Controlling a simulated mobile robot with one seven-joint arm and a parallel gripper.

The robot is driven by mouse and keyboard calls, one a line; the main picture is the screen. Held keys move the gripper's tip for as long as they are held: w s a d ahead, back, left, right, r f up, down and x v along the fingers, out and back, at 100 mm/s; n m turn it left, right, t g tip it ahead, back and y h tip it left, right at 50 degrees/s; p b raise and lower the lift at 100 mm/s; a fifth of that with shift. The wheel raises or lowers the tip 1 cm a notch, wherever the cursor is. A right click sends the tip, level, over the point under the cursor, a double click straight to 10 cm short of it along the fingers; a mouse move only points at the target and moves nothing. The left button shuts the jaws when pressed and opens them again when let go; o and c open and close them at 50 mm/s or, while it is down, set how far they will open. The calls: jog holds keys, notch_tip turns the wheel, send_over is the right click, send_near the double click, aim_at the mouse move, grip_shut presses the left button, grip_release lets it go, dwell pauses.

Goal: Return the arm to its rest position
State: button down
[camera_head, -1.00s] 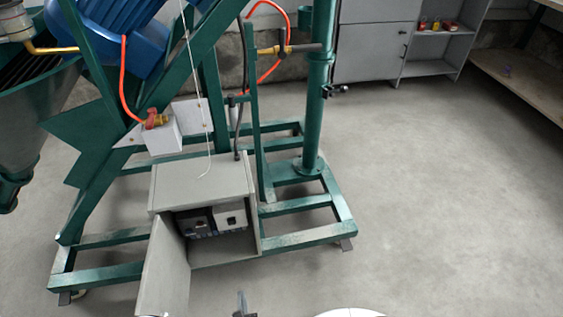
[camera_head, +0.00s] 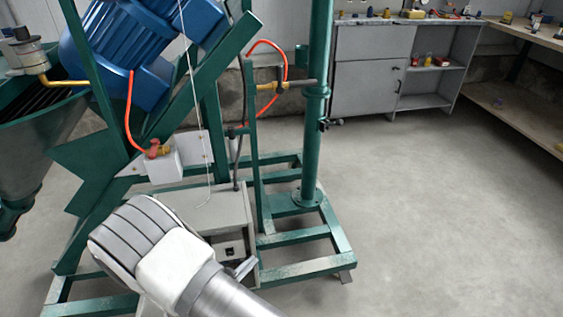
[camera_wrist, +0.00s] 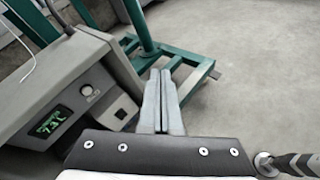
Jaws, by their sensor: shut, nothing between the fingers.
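My arm's grey and white end links (camera_head: 165,250) stand in front of the control box in the head view. My gripper's fingers (camera_wrist: 162,95) lie side by side, shut and empty, in the wrist view. In the head view only a fingertip (camera_head: 245,268) shows beside the arm. The grey control box (camera_head: 222,212) sits at the foot of the green frame, its lower left hidden by my arm. In the wrist view the box (camera_wrist: 85,65) is at the left, close to the fingers, with a lit green display (camera_wrist: 50,121) and a knob.
The green machine frame (camera_head: 330,235) with a blue motor (camera_head: 125,55) fills the left. A grey cabinet (camera_head: 370,60) and a workbench (camera_head: 520,95) stand at the back right. The floor (camera_head: 430,220) on the right is clear.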

jog(key=w+d+r+m+g+h, duration=0.2)
jog(key=d+r+m+g+h, duration=0.15)
jog(key=d+r+m, duration=0.65)
jog(key=s+d+r+m+g+y, duration=0.25)
jog(key=d+r+m, duration=0.2)
jog(key=r, duration=0.35)
jog(key=s+d+r+m+g+y, duration=0.1)
jog(key=s+d+r+m+g, duration=0.25)
jog(key=d+r, duration=0.4)
jog(key=s+r+m+t+y+p, duration=0.1)
jog(key=s+r+m+t+y, duration=0.2)
jog(key=s+r+m+y, duration=0.7)
notch_tip(320, 180, up, 22)
jog(key=s+n+h+p, duration=0.2)
jog(key=h+p, duration=0.1)
jog(key=p, duration=1.5)
jog(key=shift+d+f+p, duration=0.15)
jog(key=shift+d+p, duration=0.2)
jog(key=shift+p, duration=0.05)
jog(key=shift+f, duration=0.1)
